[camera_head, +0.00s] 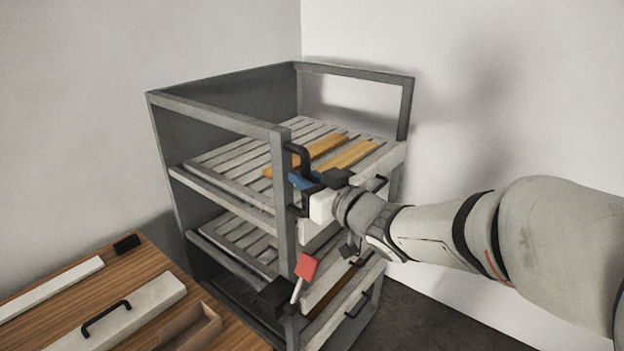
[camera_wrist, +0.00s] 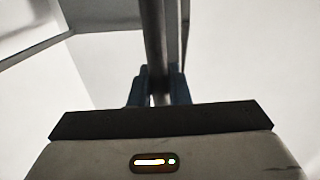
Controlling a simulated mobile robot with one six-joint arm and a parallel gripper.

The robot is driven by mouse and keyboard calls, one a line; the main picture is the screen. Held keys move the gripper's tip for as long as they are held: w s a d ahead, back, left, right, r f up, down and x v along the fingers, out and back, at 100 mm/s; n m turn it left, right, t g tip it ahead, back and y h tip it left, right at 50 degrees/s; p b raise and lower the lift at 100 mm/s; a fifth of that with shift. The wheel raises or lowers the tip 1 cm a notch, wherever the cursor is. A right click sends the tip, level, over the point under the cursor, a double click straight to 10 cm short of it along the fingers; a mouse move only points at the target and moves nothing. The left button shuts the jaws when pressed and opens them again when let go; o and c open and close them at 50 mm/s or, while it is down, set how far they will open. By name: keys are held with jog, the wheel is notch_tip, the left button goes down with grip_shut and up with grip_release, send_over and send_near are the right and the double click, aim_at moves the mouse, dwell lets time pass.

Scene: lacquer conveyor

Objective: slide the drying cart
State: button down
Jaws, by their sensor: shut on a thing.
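The drying cart (camera_head: 281,185) is a grey frame with slatted shelves, standing in the corner in the head view. A black upright handle (camera_head: 292,150) sits on its near front post. My gripper (camera_head: 303,181) reaches in from the right, its blue fingers closed on this handle. In the wrist view, the blue fingers (camera_wrist: 157,88) stand on both sides of a dark upright bar (camera_wrist: 154,45). My gripper hides the handle's middle.
Two orange-brown strips (camera_head: 318,150) lie on the upper slatted shelf (camera_head: 225,160). A wooden table (camera_head: 55,300) at lower left holds white panels (camera_head: 125,315), one with a black handle, and an open wooden box (camera_head: 190,328). Walls stand close behind the cart. Dark floor (camera_head: 430,325) shows at lower right.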

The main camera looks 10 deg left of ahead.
jog(key=shift+s+a+f, duration=0.1)
jog(key=c, duration=1.5)
grip_release()
jog(key=shift+s, duration=0.15)
jog(key=shift+o, duration=0.2)
jog(key=v, duration=0.7)
jog(key=shift+s+d, duration=0.2)
jog(key=shift+d, duration=0.15)
jog(key=shift+w+d, duration=0.1)
